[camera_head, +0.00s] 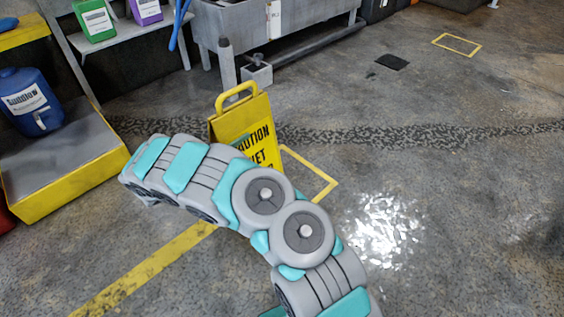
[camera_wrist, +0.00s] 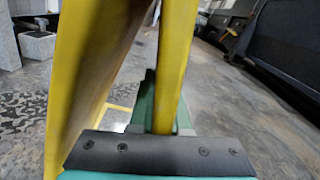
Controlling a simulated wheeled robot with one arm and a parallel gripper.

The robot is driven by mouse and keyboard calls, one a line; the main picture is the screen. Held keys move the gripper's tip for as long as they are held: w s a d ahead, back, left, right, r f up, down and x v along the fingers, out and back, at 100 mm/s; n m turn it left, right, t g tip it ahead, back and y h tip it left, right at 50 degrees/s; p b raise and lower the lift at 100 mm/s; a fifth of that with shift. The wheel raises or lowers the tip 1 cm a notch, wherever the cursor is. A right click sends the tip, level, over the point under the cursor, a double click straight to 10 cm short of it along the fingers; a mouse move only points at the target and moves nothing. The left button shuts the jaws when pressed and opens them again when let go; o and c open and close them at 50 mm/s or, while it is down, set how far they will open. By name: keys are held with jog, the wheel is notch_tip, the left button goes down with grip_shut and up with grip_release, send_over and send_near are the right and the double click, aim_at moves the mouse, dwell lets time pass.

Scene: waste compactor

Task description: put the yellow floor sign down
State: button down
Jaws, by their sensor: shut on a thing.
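The yellow floor sign (camera_head: 258,130) is upright in the middle of the head view, with black caution lettering and a handle loop on top. My arm hides its lower part, so I cannot tell whether it touches the floor. In the wrist view one broad yellow panel of the sign (camera_wrist: 85,80) leans on the left, and a narrower panel edge runs down into my gripper (camera_wrist: 162,112). My gripper is shut on that narrower part. In the head view my gripper is mostly hidden behind my arm and the sign.
A yellow floor outline (camera_head: 322,186) lies just right of the sign, and a smaller one (camera_head: 456,45) farther back. A yellow-edged platform (camera_head: 80,185) with a blue jug (camera_head: 32,103) stands left. A grey post (camera_head: 227,65) and block (camera_head: 257,75) stand behind. Floor at right is clear.

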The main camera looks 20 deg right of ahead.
aim_at(256, 153)
jog(key=d+f, duration=0.2)
jog(key=d, duration=0.5)
jog(key=d+f+b, duration=0.1)
jog(key=d+f, duration=0.1)
jog(key=d, duration=0.6)
jog(key=shift+f, duration=0.5)
jog(key=c, duration=0.9)
grip_release()
jog(key=v, duration=1.2)
